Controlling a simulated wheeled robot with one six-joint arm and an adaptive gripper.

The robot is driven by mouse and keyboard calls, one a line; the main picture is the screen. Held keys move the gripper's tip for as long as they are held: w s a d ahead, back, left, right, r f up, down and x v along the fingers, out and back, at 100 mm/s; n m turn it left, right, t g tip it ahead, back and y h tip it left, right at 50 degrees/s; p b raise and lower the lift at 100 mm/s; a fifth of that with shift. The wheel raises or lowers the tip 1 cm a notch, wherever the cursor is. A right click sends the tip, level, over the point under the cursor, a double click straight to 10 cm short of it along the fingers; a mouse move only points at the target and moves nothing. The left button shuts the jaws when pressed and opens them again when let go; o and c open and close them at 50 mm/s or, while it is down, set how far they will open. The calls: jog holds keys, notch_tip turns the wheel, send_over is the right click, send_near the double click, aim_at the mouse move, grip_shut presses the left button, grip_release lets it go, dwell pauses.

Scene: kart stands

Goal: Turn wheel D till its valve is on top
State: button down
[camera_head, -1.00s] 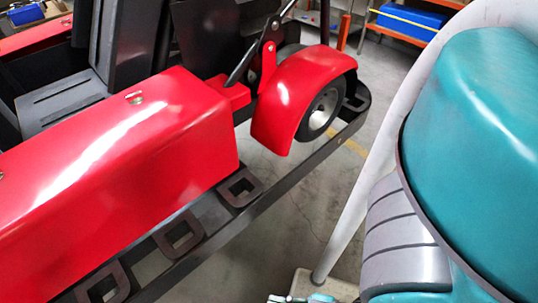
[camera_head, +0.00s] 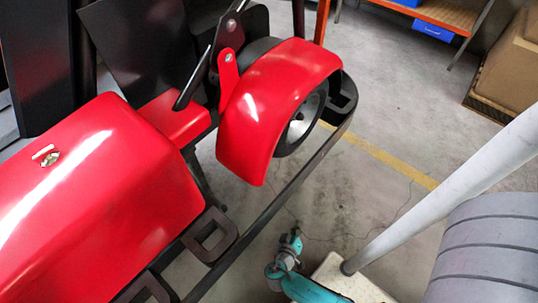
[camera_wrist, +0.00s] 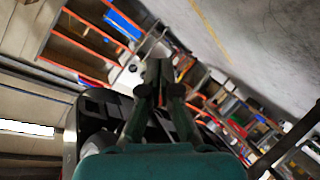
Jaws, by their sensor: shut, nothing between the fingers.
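One kart wheel (camera_head: 304,116), a dark tyre with a silver hub, shows in the head view under a red fender (camera_head: 265,95). The fender hides much of the wheel. I see no letter and no valve on it, so I cannot tell whether it is wheel D. My gripper (camera_wrist: 160,68) shows in the wrist view with its dark fingers shut and empty, apart from any wheel. I cannot make it out surely in the head view, where a teal and grey part of my arm shows low in the middle.
The kart's red side body (camera_head: 95,205) and black bumper rail (camera_head: 270,215) lie between the view's left and middle. An orange-edged shelf (camera_head: 440,15) and a cardboard box (camera_head: 512,65) stand at the back right. The grey floor (camera_head: 385,125) right of the wheel is clear.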

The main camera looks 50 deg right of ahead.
jog(key=w+a+r+m+g+h, duration=0.2)
jog(key=w+a+r+m+h, duration=0.3)
jog(key=w+r, duration=0.45)
jog(key=w+a+r+m+g+h, duration=0.1)
jog(key=w+a+r+m+h, duration=0.2)
jog(key=w+r+m+h, duration=0.55)
jog(key=d+r+n+y, duration=0.1)
jog(key=d+r, duration=0.6)
jog(key=d, duration=0.4)
jog(key=shift+w+d+r, duration=0.3)
jog(key=shift+d+r, duration=0.05)
jog(key=shift+n, duration=0.25)
jog(key=shift+d+f, duration=0.3)
jog(key=shift+d, duration=0.2)
jog(key=shift+d+f, duration=0.25)
jog(key=shift+d, duration=0.2)
